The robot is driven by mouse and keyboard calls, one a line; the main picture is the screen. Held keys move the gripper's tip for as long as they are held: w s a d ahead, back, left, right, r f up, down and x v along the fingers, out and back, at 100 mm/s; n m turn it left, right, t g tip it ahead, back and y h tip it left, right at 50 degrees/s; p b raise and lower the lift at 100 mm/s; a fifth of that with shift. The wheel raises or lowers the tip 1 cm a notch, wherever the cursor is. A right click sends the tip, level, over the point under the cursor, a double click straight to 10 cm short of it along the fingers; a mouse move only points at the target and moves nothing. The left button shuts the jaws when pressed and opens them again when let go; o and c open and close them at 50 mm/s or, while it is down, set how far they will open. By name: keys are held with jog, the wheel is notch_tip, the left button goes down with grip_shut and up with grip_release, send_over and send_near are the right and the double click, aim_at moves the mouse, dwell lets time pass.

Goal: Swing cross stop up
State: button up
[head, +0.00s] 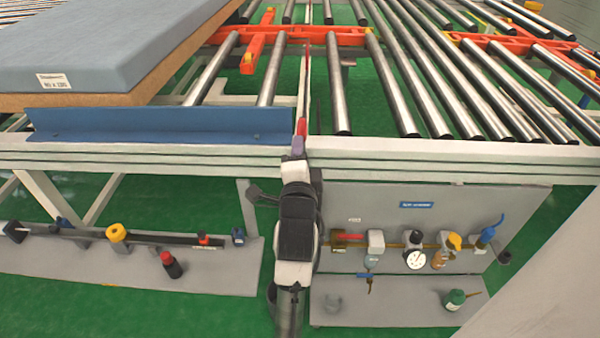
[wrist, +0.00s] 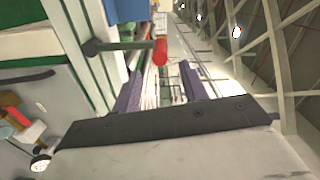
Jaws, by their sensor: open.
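My gripper (head: 298,146) reaches up at the front edge of the roller conveyor, with its purple fingertips just below a red grip (head: 301,127). In the wrist view my gripper (wrist: 161,72) is open, with a purple finger on each side and nothing visible between them. The red grip (wrist: 160,52) shows there at the end of a dark rod, in front of or beyond the fingertips; contact cannot be told. A thin upright strip (head: 306,85) runs above the grip between two roller sections. Which part is the cross stop is not clear.
A blue-grey mattress (head: 100,50) lies on a board at the left, behind a blue angle rail (head: 170,123). The front frame beam (head: 450,150) crosses below the rollers. A grey panel (head: 345,200) with valves and a gauge (head: 414,259) stands right of my arm.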

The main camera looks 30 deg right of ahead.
jog(key=shift+p+v, duration=2.1)
jog(key=shift+v, duration=0.45)
